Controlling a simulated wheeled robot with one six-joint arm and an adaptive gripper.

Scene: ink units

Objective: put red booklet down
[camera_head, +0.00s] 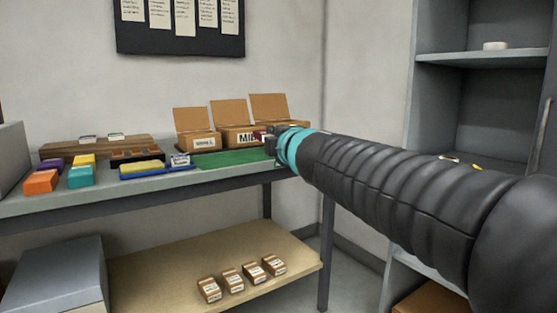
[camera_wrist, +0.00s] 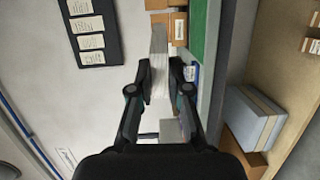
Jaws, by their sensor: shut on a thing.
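My gripper (camera_wrist: 161,82) is shut on a thin, pale, page-like block, seen edge-on between the fingertips in the wrist view; I take it to be the red booklet (camera_wrist: 160,58). Its red cover does not show clearly there. In the head view my gripper (camera_head: 277,144) is at the right end of the table, above the green mat (camera_head: 228,158) and in front of the cardboard boxes. A small dark red patch (camera_head: 258,134) shows just left of the fingers. The arm hides the rest, and I cannot tell whether the booklet touches anything.
Several open cardboard boxes (camera_head: 200,142) stand behind the mat. A blue tray (camera_head: 150,173) and coloured blocks (camera_head: 82,176) lie to the left on the table (camera_head: 130,198). Small boxes (camera_head: 232,280) sit on the lower shelf. A grey shelf unit (camera_head: 480,57) stands at right.

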